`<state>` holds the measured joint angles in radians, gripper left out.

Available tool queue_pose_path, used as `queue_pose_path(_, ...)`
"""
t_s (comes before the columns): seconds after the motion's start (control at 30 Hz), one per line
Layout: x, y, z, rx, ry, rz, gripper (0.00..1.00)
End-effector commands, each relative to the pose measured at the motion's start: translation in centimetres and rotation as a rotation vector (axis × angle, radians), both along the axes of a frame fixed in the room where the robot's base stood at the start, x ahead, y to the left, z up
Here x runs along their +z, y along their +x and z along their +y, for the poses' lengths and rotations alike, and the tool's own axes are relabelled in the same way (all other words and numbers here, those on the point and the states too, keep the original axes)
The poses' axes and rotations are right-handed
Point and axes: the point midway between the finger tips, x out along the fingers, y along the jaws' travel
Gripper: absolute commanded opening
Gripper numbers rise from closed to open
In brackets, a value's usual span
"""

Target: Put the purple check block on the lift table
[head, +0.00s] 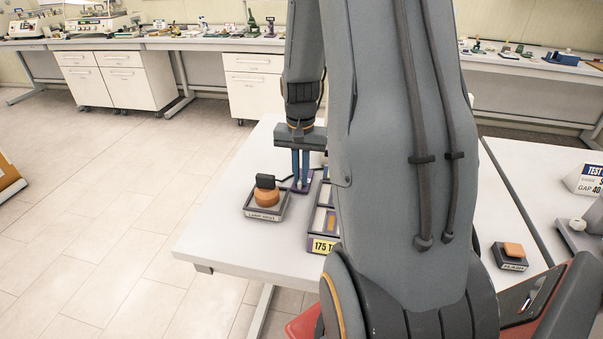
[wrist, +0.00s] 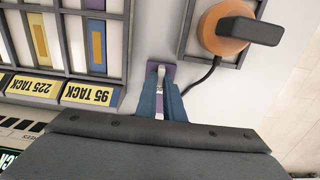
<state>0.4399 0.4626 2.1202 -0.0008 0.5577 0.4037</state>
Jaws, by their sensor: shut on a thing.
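My gripper (head: 301,184) points straight down over the white table, between a small tray and a labelled rack. In the wrist view its two blue fingers (wrist: 166,92) are shut on the purple check block (wrist: 152,70). The block also shows as a purple patch at the fingertips in the head view (head: 304,188). The fingers hide part of the block, and I cannot tell whether it touches the table. I cannot make out the lift table for certain; a grey device (head: 580,236) stands by a "TEST" sign at the far right.
A tray (head: 264,215) with an orange knob and black top is left of my gripper, with a cable beside it. The rack (wrist: 124,45) of coloured strips is close on the other side. My arm hides much of the table. A "FLASH"-like tray (head: 510,266) is at right.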

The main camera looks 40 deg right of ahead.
Motion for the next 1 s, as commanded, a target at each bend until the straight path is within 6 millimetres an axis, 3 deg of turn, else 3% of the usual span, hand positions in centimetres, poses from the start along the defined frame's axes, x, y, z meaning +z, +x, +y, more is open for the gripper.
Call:
queue_pose_path(0.37, -0.4, 0.0, 0.0, 0.000, 0.001, 0.001, 0.00)
queue_pose_path(0.4, -0.4, 0.0, 0.0, 0.000, 0.001, 0.001, 0.15)
queue_pose_path(0.5, -0.3, 0.0, 0.0, 0.000, 0.000, 0.000, 0.27)
queue_pose_path(0.8, -0.1, 0.0, 0.0, 0.000, 0.000, 0.000, 0.27)
queue_pose_path(1.0, 1.8, 0.2, -0.1, 0.000, -0.002, -0.005, 0.27)
